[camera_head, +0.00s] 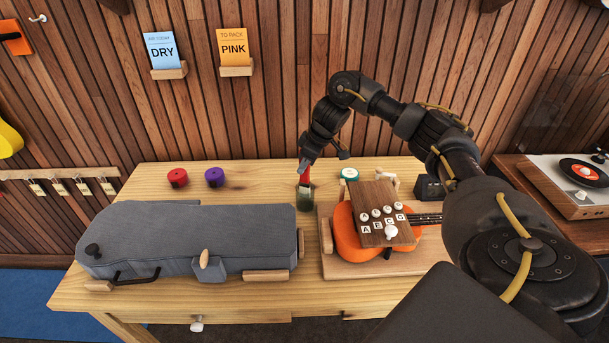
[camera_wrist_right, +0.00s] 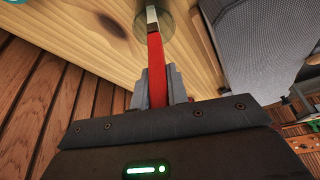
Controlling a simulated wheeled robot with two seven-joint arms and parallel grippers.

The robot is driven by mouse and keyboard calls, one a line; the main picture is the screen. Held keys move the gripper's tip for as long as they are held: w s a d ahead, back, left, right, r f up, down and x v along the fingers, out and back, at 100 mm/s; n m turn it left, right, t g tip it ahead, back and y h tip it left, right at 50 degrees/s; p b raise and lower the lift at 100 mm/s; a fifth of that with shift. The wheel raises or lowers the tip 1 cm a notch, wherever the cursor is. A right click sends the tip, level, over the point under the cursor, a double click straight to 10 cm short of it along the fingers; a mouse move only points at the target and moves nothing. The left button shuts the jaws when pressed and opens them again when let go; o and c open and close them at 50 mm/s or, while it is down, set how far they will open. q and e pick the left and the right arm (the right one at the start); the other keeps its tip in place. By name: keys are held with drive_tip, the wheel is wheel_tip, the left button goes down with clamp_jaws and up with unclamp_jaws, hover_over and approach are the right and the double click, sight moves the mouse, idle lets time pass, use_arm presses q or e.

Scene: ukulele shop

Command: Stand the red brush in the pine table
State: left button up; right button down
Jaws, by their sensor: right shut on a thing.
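My right gripper (camera_head: 305,162) is shut on the red brush (camera_head: 306,175), above the back middle of the pine table (camera_head: 250,176). In the right wrist view the gripper (camera_wrist_right: 154,88) has both fingers around the red handle (camera_wrist_right: 157,70). The brush points down, and its pale lower end (camera_wrist_right: 151,14) overlaps a clear round glass (camera_wrist_right: 166,22). In the head view this small glass (camera_head: 305,200) stands on the table directly below the brush. I cannot tell how deep the brush end is in it. My left gripper is not in view.
A grey instrument case (camera_head: 190,240) lies left of the glass. An orange ukulele (camera_head: 350,240) with a lettered wooden block (camera_head: 375,200) on it lies to the right. Red (camera_head: 177,177) and purple (camera_head: 214,177) round items sit at the back left.

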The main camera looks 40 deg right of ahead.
sight(301, 180)
wheel_tip(301, 180, down, 4)
drive_tip(key=shift+d+r, duration=0.1)
drive_tip(key=shift+r, duration=0.05)
idle(0.3)
drive_tip(key=c, duration=1.4)
unclamp_jaws()
drive_tip(key=shift+o, duration=0.2)
drive_tip(key=shift+s+r, duration=0.1)
drive_tip(key=shift+r, duration=0.25)
drive_tip(key=p+v, duration=0.1)
drive_tip(key=v, duration=1)
drive_tip(key=shift+p, duration=0.4)
drive_tip(key=shift+s+r, duration=0.1)
drive_tip(key=shift+r, duration=0.15)
